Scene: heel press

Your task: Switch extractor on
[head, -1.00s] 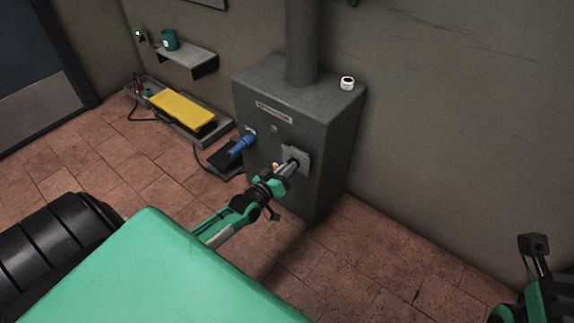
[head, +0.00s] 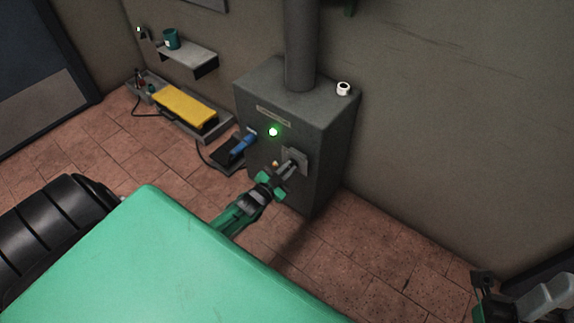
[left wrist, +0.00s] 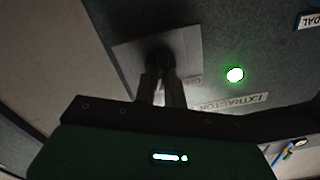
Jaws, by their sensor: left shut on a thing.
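The extractor (head: 325,130) is a dark grey box with a thick pipe rising from its top. A lamp (head: 273,132) on its front glows bright green; it also shows in the left wrist view (left wrist: 235,75) beside the extractor label (left wrist: 235,101). A pale metal switch plate (head: 299,158) is on the front, right of the lamp. My left gripper (head: 285,172) is at this plate, its fingers (left wrist: 162,88) shut on the switch lever (left wrist: 158,62), which they mostly hide. My right gripper (head: 482,281) is at the lower right, away from the extractor; its jaws are unclear.
A dark pedal (head: 228,153) is on the floor. A yellow-topped unit (head: 185,106) and a shelf with a teal mug (head: 171,39) stand left.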

